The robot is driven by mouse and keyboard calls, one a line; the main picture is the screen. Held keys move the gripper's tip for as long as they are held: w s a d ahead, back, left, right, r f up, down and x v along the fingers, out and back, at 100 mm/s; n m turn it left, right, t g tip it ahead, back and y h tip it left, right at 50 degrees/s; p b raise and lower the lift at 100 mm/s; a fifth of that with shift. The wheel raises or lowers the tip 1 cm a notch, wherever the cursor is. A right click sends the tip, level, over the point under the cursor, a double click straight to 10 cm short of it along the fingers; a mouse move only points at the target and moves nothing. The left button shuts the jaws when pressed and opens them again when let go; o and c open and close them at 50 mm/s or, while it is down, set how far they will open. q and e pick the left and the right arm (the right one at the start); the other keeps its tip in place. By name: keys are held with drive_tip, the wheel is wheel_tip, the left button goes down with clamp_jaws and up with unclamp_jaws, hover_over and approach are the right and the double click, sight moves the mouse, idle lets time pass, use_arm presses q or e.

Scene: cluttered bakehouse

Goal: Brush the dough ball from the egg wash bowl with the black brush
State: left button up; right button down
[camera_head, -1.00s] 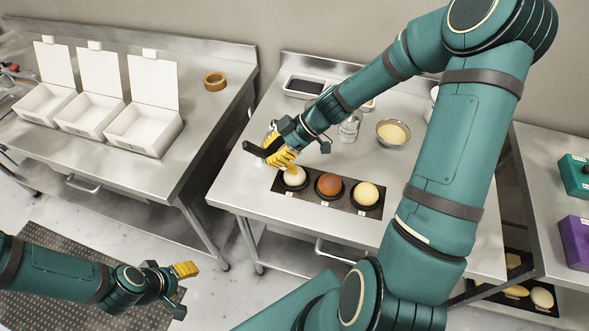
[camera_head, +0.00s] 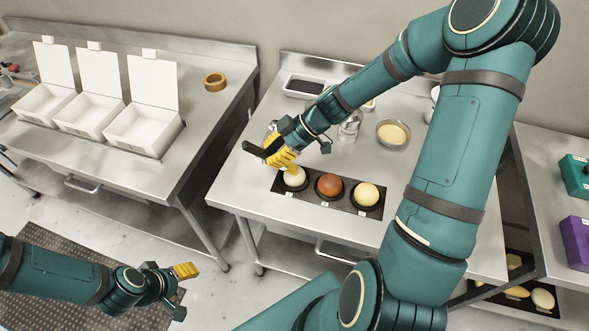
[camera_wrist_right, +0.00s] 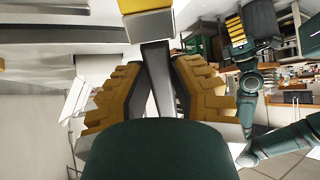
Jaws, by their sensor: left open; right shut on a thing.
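Three balls sit in the black tray (camera_head: 313,194) on the middle table: a pale dough ball (camera_head: 294,178) at left, a brown one (camera_head: 328,184) and a pale yellow one (camera_head: 366,194). My right gripper (camera_head: 281,155) is shut on the black brush (camera_head: 254,150), just above the left ball. The bristles appear to be at or on that ball's top; contact is unclear. The brush handle (camera_wrist_right: 157,80) also shows between the fingers in the right wrist view. The egg wash bowl (camera_head: 393,133) stands behind the tray at right. My left gripper (camera_head: 184,271) is open and empty, low at left.
A glass jar (camera_head: 349,128) stands beside the bowl, and a dark-filled tray (camera_head: 305,86) lies at the back. Three white boxes (camera_head: 143,131) and a tape roll (camera_head: 214,82) are on the left table. The table's front left corner is clear.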

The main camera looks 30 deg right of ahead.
drive_tip(key=shift+w+d, duration=0.1)
drive_tip(key=shift+w, duration=0.05)
drive_tip(key=shift+w+d+b, duration=0.1)
drive_tip(key=shift+w+b, duration=0.25)
drive_tip(key=shift+b, duration=0.1)
drive_tip(key=shift+s+a+b, duration=0.2)
drive_tip(key=shift+s+b, duration=0.2)
drive_tip(key=shift+s, duration=0.1)
drive_tip(key=shift+s+a+b, duration=0.15)
drive_tip(key=shift+s+b, duration=0.25)
drive_tip(key=shift+s, duration=0.05)
drive_tip(key=shift+w+d+b, duration=0.15)
drive_tip(key=shift+w+d, duration=0.05)
drive_tip(key=shift+w, duration=0.3)
drive_tip(key=shift+w+d+b, duration=0.15)
drive_tip(key=shift+w, duration=0.3)
drive_tip(key=shift+s, duration=0.1)
drive_tip(key=shift+s+a+b, duration=0.35)
drive_tip(key=shift+s+b, duration=0.4)
drive_tip(key=shift+s, duration=0.1)
drive_tip(key=shift+r, duration=0.1)
drive_tip(key=shift+w, duration=0.15)
